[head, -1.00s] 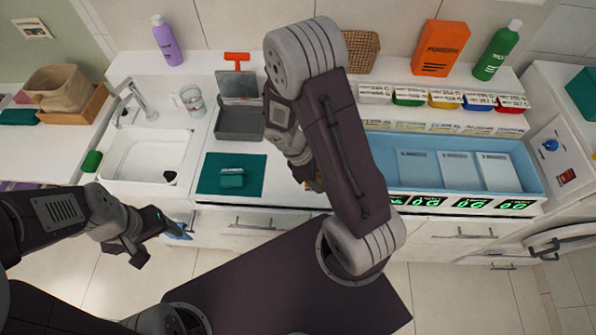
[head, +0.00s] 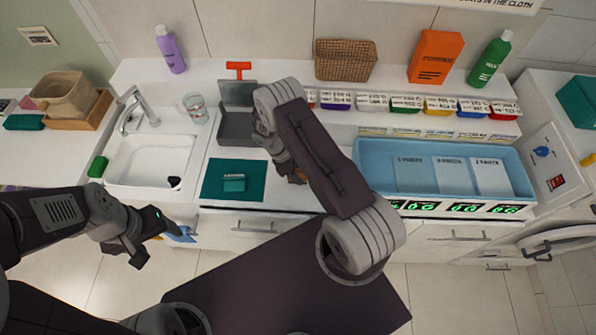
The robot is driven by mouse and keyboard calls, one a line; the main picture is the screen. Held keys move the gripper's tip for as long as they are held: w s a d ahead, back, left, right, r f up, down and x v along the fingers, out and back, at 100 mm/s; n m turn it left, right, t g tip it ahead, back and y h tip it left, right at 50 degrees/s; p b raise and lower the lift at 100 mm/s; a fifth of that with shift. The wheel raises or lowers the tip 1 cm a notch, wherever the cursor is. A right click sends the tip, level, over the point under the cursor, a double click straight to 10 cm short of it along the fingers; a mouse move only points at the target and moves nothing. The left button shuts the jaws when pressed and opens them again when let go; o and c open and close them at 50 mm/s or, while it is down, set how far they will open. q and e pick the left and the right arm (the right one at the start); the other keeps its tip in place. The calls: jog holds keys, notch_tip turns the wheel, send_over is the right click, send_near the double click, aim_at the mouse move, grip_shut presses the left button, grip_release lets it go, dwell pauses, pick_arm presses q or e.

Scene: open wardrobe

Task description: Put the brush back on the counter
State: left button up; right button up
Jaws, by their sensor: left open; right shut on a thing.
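My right gripper (head: 291,172) is low over the white counter (head: 278,195), right of the teal mat (head: 213,192). My own arm hides most of its fingers. It is shut on a small orange-brown thing (head: 298,178), which appears to be the brush; only a bit shows. I cannot tell whether it touches the counter. My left gripper (head: 145,252) is open and empty in front of the counter below the sink, close to a blue cloth-like thing (head: 181,235).
Behind are a grey open box (head: 238,130) and a wicker basket (head: 346,60). The sink (head: 148,160) is left, with a glass (head: 196,108) near it. A blue tray (head: 375,160) is right of my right arm.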

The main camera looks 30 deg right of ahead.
jog(key=shift+w+f, duration=0.1)
jog(key=shift+f, duration=0.2)
jog(key=o, duration=1.2)
